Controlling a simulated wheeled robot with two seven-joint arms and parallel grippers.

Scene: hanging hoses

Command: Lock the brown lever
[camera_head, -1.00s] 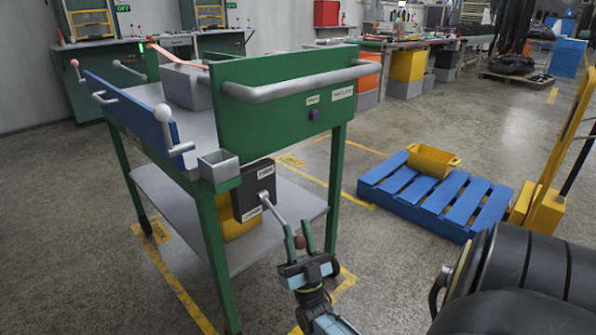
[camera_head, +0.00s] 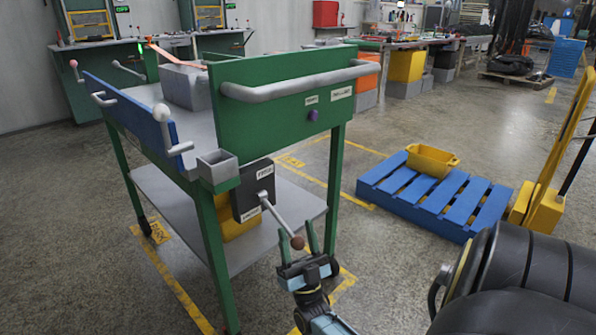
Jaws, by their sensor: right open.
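The brown lever's ball knob (camera_head: 297,243) sits at the end of a grey rod (camera_head: 279,219). The rod slants down to the right from a dark box (camera_head: 254,190) with white labels, fixed under the green cart's near end. My right gripper (camera_head: 304,238) is open, with green fingers pointing up. The knob is by its left finger; I cannot tell if they touch. My left gripper is not in view.
The green cart (camera_head: 277,106) has a grey handle (camera_head: 290,88) above the lever and a lower shelf (camera_head: 170,198). A blue pallet (camera_head: 440,204) with a yellow bin (camera_head: 432,161) lies to the right. Floor between cart and pallet is clear.

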